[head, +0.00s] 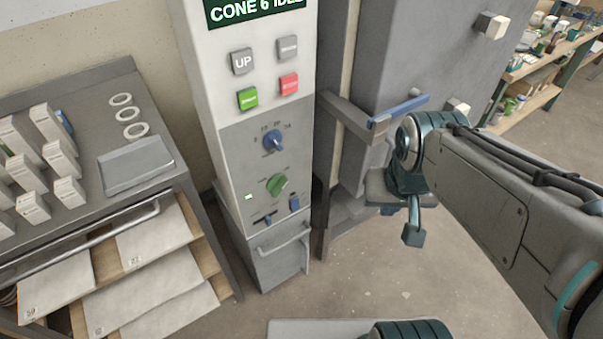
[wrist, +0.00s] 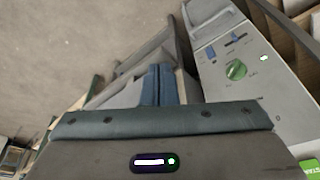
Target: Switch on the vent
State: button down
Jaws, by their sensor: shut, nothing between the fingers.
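The kiln control panel (head: 235,150) stands left of my gripper, its labels too small to read, so I cannot tell which control is the vent's. It carries a blue dial (head: 273,141), a green knob (head: 277,184), a blue rocker (head: 294,203), a blue-handled slide switch (head: 267,219) and a small white light (head: 248,197). In the wrist view the green knob (wrist: 236,70), rocker (wrist: 211,53) and slide switch (wrist: 237,38) show at upper right. My gripper (head: 413,235) is shut and empty, apart from the panel; its fingers (wrist: 158,85) show in the wrist view.
A grey kiln body with a blue-gripped handle (head: 398,109) stands behind my arm. A grey handle (head: 284,238) juts out below the panel. A cabinet with open drawers (head: 150,235) and white boxes (head: 50,125) is at left. Open floor (head: 370,280) lies in front.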

jog(key=w+d+f+m+t+h+b, duration=0.2)
jog(key=w+f+m+t+b, duration=0.3)
jog(key=w+f+b, duration=0.85)
jog(key=w+a+f+m+y+b, duration=0.1)
jog(key=a+f+m+y+b, duration=0.4)
jog(key=f, duration=1.1)
jog(key=a+y+b, duration=0.2)
jog(key=a+b, duration=0.2)
jog(key=a, duration=0.2)
jog(key=shift+w+f+m+y, duration=0.3)
jog(key=shift+w, duration=0.05)
jog(key=shift+a, duration=0.15)
